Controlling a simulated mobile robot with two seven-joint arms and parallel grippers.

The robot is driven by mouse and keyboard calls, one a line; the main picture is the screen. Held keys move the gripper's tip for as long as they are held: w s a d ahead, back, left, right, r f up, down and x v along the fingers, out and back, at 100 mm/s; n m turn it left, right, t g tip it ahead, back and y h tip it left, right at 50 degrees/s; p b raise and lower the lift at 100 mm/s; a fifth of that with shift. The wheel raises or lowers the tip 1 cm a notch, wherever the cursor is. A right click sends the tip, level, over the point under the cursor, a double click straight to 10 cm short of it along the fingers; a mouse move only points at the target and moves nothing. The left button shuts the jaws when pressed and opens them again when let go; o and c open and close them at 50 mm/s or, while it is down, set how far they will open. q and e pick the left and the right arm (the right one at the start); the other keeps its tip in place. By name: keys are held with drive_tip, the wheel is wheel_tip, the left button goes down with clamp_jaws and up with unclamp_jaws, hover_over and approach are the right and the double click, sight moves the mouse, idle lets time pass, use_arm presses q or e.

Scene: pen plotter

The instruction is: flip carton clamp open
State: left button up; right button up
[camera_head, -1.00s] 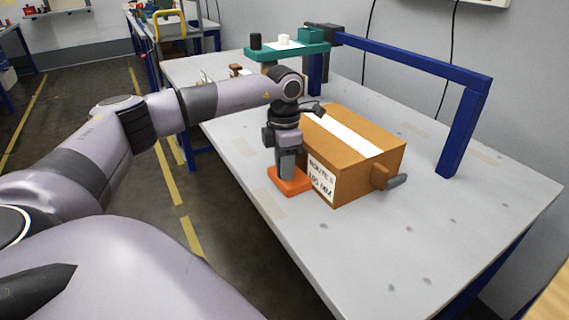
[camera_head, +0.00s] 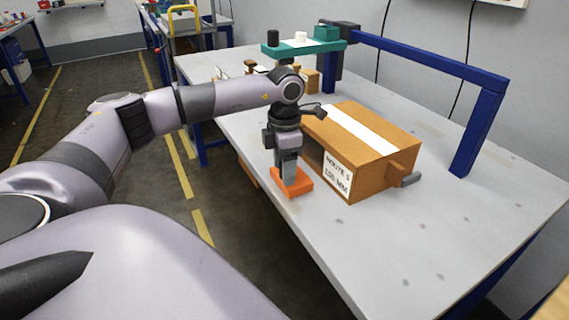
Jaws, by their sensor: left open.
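The brown carton (camera_head: 383,138) sits on the grey table, with a white strip along its top and a printed label on its near face. A small brown block with a grey lever (camera_head: 411,179) sticks out at its right end; it looks like the clamp, lying low. My left gripper (camera_head: 291,183) points down to the left of the carton, apart from it, and hides part of its left end. My right gripper is not in view.
A blue frame (camera_head: 470,130) arches over the back of the table (camera_head: 430,245). A teal platform (camera_head: 290,50) with small items stands behind my left arm. The table in front of and to the right of the carton is clear.

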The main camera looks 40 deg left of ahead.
use_arm(q)
wheel_tip(320, 180, up, 7)
drive_tip(key=shift+r, duration=0.1)
idle(0.3)
idle(0.5)
